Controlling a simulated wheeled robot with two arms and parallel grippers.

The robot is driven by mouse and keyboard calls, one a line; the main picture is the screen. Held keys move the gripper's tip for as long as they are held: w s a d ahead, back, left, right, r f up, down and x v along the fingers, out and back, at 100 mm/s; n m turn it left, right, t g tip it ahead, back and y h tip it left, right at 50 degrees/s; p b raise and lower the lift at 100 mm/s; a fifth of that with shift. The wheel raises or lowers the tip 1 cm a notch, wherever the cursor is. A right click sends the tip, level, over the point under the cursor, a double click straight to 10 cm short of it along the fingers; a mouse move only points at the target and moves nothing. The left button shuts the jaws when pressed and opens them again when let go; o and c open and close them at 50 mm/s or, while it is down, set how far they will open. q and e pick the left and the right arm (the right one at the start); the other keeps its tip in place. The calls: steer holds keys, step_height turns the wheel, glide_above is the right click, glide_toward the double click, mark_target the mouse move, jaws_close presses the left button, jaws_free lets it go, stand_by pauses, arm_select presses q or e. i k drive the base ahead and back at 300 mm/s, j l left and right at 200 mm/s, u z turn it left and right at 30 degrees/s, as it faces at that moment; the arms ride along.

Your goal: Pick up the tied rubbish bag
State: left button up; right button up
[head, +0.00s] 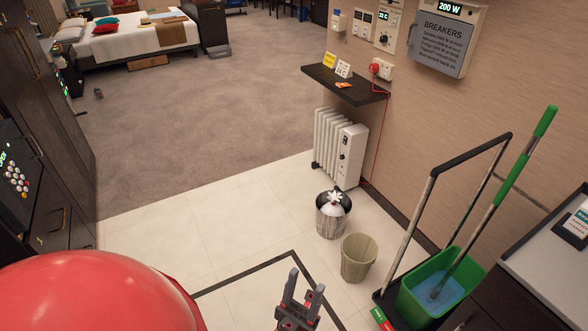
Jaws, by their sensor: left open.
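A white tied rubbish bag (335,207) with a knotted top sits in a round metal bin (331,226) on the tiled floor, in front of the radiator. Only the bag's upper part shows; the bin hides the rest. My left gripper (306,283) is at the bottom middle of the head view. Its grey fingers with red parts are apart, with nothing seen between them. It shows nearer to me than the bin, below it in the picture and apart from the bag. My right gripper is not in view.
An empty-looking beige bin (358,258) stands just right of the metal bin. A white radiator (340,148) is behind. A green mop bucket (432,297) on a trolley stands at right. A dark wall shelf (346,85) juts out above. Tiles left of the bins are clear.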

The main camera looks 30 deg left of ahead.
mark_target(333, 208)
steer(key=u, duration=0.65)
steer(key=i+j+z, duration=0.15)
steer(key=i, duration=0.25)
steer(key=i+j+z, duration=0.15)
steer(key=i+j, duration=0.2)
steer(key=i+j+z, duration=0.15)
steer(key=i+j, duration=0.25)
steer(key=i+j+z, duration=0.15)
steer(key=i+j, duration=0.2)
steer(key=i+j+z, duration=0.1)
steer(key=i+j, duration=0.2)
steer(key=j, duration=0.25)
steer(key=i+j+z, duration=0.15)
steer(key=i+j, duration=0.15)
steer(key=j, duration=0.15)
steer(key=i+j+z, duration=0.15)
steer(key=i+j, duration=0.15)
steer(key=j, duration=0.2)
